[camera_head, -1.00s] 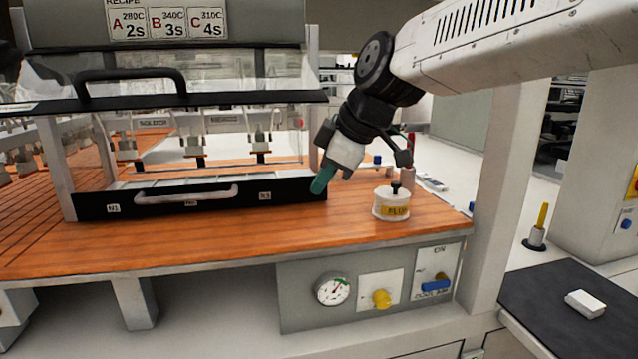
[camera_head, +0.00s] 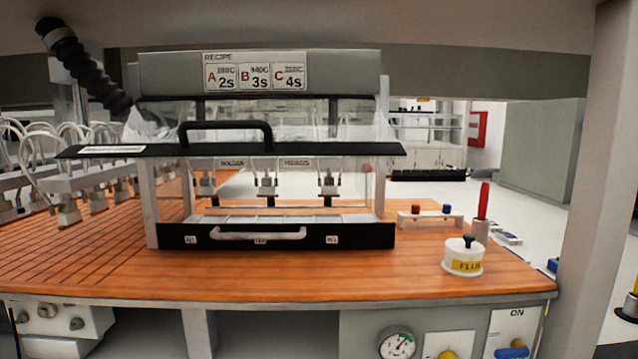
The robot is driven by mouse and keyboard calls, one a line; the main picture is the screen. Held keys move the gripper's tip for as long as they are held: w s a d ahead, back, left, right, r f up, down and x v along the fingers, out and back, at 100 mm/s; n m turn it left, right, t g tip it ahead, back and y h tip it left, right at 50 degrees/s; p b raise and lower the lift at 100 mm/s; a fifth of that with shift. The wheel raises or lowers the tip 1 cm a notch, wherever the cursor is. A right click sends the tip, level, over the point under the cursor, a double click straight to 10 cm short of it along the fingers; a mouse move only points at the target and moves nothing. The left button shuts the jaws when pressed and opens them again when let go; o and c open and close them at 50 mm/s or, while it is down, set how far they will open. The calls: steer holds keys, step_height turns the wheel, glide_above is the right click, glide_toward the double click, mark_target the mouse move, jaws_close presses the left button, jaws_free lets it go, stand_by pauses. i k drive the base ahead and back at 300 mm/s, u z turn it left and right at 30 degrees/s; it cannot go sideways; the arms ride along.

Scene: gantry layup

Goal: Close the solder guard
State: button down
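The solder guard (camera_head: 230,150) is a clear panel with a black edge and a black arched handle (camera_head: 225,127), on the front of the solder station (camera_head: 260,75). Its black edge sticks out toward me about halfway up, and the front opening below it is uncovered. Nozzle fixtures show inside. A black front drawer with a pale handle (camera_head: 258,234) lies at the base, labelled in several places. My gripper is outside this view.
A white flux pot (camera_head: 463,256) with a black knob stands on the wooden bench right of the station. A red-handled tool (camera_head: 483,203) in a holder and a small rack (camera_head: 431,218) stand behind it. The bench front is clear.

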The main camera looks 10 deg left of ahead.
mark_target(268, 148)
steer(key=u, duration=1.2)
